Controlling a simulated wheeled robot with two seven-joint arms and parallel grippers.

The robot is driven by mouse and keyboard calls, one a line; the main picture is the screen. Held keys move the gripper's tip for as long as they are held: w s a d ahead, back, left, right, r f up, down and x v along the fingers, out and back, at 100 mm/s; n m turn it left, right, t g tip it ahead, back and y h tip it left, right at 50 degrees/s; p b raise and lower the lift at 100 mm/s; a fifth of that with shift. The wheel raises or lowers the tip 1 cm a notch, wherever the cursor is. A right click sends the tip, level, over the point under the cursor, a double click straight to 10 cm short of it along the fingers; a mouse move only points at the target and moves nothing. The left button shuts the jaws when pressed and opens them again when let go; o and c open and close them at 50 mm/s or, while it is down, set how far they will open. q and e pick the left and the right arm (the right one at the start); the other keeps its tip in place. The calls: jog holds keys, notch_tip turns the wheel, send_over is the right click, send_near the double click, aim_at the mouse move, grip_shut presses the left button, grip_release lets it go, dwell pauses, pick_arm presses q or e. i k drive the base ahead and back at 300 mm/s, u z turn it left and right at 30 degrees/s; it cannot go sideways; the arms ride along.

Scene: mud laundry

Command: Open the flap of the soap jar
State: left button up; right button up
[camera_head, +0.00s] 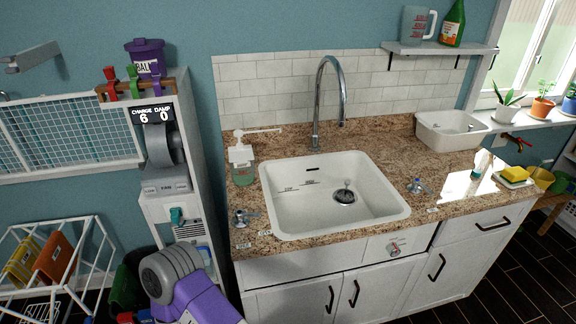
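A small dispenser-like jar (243,172) with a white top and a greenish lower part stands on the counter, left of the sink. A thin white arm sticks out to the right from its top. It is the likeliest soap jar, but I cannot read a label on it. I cannot make out a flap or tell whether one is open. Neither of my grippers shows. A purple and grey arm link of mine is at the bottom, below the counter's left end.
The granite counter (385,150) holds a white sink (300,232) with a tall tap (318,100). A white basin (450,130) and a yellow sponge (514,174) are at the right. A shelf unit (195,130) with a purple jar (146,58) stands at the left.

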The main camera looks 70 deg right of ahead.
aim_at(240, 157)
jog(key=z, duration=1.85)
